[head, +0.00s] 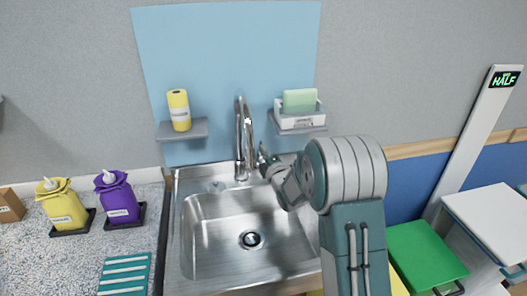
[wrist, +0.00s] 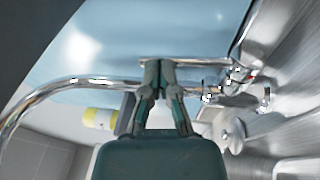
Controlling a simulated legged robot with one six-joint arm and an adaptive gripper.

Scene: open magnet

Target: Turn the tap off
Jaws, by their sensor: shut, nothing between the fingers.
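The chrome tap (head: 240,140) stands upright at the back of the steel sink, with its tall curved spout. In the wrist view the spout (wrist: 60,92) arcs across the left, and the tap's base fittings (wrist: 235,75) are at the right. A thin chrome bar (wrist: 195,62) runs from the fittings toward my fingertips; it looks like the lever. My gripper (head: 263,158) is just right of the tap in the head view. In the wrist view my gripper (wrist: 157,64) is shut and empty, its tips at or very near the bar. Contact cannot be told.
The sink basin (head: 212,240) lies below, with a drain. Yellow (head: 62,208) and purple (head: 118,200) dispensers stand on the left counter.

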